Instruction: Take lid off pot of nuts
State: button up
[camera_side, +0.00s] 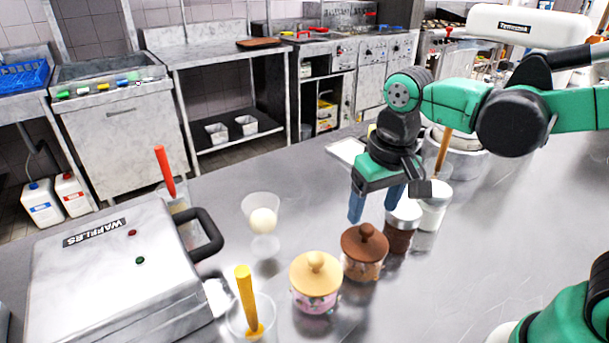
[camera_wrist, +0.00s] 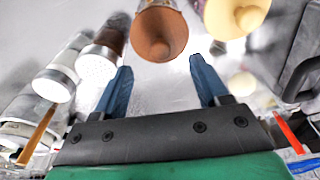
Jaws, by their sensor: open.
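A clear pot with a brown knobbed lid (camera_side: 365,242) stands on the steel counter, its contents brownish and patterned. Beside it on the left is a similar pot with a pale yellow lid (camera_side: 316,268) and pinkish contents. Which one holds nuts I cannot tell for certain. Both lids are on. My gripper (camera_side: 376,208) is open and empty, its blue fingers pointing down above and behind the brown-lidded pot. In the wrist view the brown lid (camera_wrist: 160,36) is beyond the gap between the fingertips (camera_wrist: 160,66), and the yellow lid (camera_wrist: 238,16) is to its right.
A white-topped brown shaker (camera_side: 399,234) and a white shaker (camera_side: 433,212) stand close right of the pots. A glass with a white scoop (camera_side: 263,222), a cup with a yellow-handled tool (camera_side: 248,300) and a waffle iron (camera_side: 110,270) are left.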

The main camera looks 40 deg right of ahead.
aim_at(368, 227)
jog(key=shift+w+f, duration=0.15)
jog(key=shift+f, duration=1.25)
jog(key=shift+w+f, duration=0.15)
jog(key=shift+f, duration=1.25)
grip_shut()
